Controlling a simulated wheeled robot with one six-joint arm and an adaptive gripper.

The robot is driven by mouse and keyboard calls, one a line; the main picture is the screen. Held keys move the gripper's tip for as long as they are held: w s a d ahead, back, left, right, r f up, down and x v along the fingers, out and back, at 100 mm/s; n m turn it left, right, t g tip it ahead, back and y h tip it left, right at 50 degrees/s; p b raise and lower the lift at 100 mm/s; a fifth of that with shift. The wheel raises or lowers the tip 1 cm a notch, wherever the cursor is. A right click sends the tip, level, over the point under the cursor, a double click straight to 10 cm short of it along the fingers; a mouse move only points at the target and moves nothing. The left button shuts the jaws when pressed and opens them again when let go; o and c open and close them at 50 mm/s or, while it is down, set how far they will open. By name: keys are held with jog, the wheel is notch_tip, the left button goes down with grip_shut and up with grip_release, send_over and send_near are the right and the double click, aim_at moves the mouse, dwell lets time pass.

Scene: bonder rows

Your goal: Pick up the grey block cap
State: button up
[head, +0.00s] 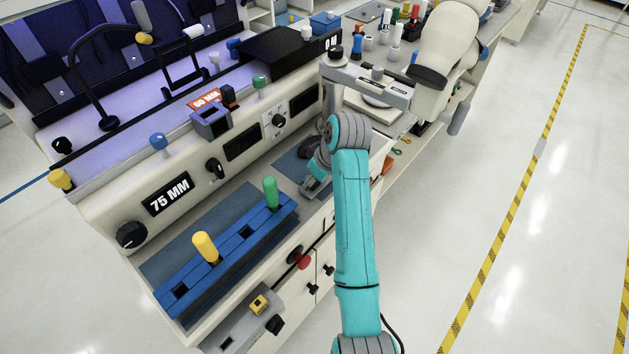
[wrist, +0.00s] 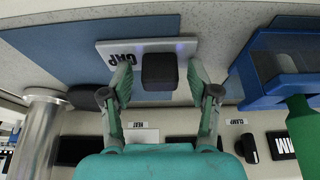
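The grey block cap (wrist: 158,72) is a dark block with rounded corners. In the wrist view it stands at a light plate (wrist: 113,47) marked "CAP". My gripper (wrist: 160,65) is open, with one finger on each side of the cap and a narrow gap to each. It holds nothing. In the head view my gripper (head: 312,187) is low over the bench ledge, right of the blue rack. I cannot make out the cap there; my arm and gripper cover that spot.
A blue slotted rack (head: 231,240) holds a green peg (head: 270,192) and a yellow peg (head: 205,246) close to my gripper's left. The machine front with knobs and a "75 MM" display (head: 167,193) rises behind. A red button (head: 304,262) sits below the ledge.

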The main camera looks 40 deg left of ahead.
grip_shut()
jog(key=shift+r, duration=0.1)
